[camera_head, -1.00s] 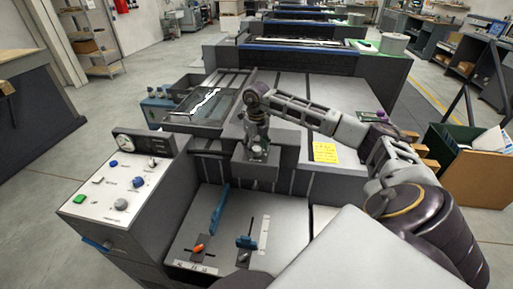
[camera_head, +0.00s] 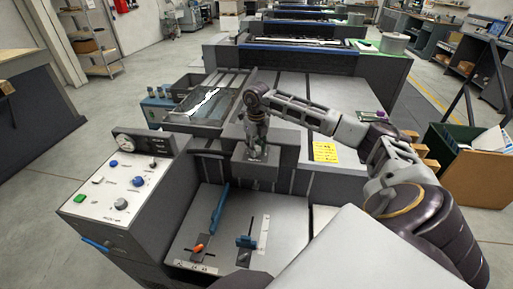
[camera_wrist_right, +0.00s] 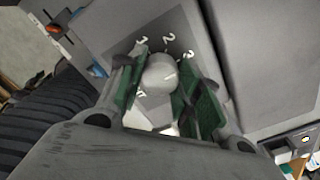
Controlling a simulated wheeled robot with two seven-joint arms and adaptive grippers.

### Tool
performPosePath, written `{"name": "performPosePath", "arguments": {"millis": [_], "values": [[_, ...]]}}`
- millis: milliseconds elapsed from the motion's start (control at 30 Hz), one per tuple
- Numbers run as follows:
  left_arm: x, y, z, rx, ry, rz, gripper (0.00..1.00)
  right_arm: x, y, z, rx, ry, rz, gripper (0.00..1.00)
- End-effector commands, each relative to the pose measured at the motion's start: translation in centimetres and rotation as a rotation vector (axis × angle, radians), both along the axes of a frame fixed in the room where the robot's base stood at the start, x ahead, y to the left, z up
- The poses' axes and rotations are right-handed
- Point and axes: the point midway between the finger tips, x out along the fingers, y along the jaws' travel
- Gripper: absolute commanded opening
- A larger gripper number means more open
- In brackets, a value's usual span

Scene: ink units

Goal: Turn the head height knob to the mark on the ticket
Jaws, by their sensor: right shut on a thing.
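The grey round head height knob (camera_wrist_right: 158,73) sits on a dark plate with pale numerals in the right wrist view. A 3 and a 2 read there; the other marks are partly hidden or too small to read. My right gripper (camera_head: 257,154) is down at the small grey block on the press. In the right wrist view its green-padded fingers (camera_wrist_right: 160,88) are on both sides of the knob, shut on it. The yellow ticket (camera_head: 325,151) lies on the press to the right of the gripper; its writing is too small to read. My left gripper is not in view.
A control panel (camera_head: 123,187) with a gauge and several buttons stands at left. Blue levers (camera_head: 220,208) rise from the front plate below the gripper. A dark tray (camera_head: 202,106) lies behind to the left. The pale press top (camera_head: 295,92) is mostly clear.

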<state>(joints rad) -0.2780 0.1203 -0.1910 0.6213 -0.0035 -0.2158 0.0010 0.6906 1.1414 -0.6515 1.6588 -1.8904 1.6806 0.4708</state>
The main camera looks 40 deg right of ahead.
Motion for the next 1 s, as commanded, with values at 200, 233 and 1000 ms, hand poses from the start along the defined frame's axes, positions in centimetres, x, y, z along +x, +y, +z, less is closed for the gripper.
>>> {"name": "performPosePath", "arguments": {"millis": [200, 233, 1000], "values": [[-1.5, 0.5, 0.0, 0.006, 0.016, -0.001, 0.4, 0.0, 0.0, 0.1, -0.001, -0.001, -0.068, 0.11], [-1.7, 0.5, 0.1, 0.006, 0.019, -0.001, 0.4, 0.0, 0.0, 0.1, -0.001, -0.001, -0.082, 0.11], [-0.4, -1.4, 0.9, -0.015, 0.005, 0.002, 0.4, 0.1, -0.1, 0.1, 0.0, -0.002, -0.617, 0.11]]}}
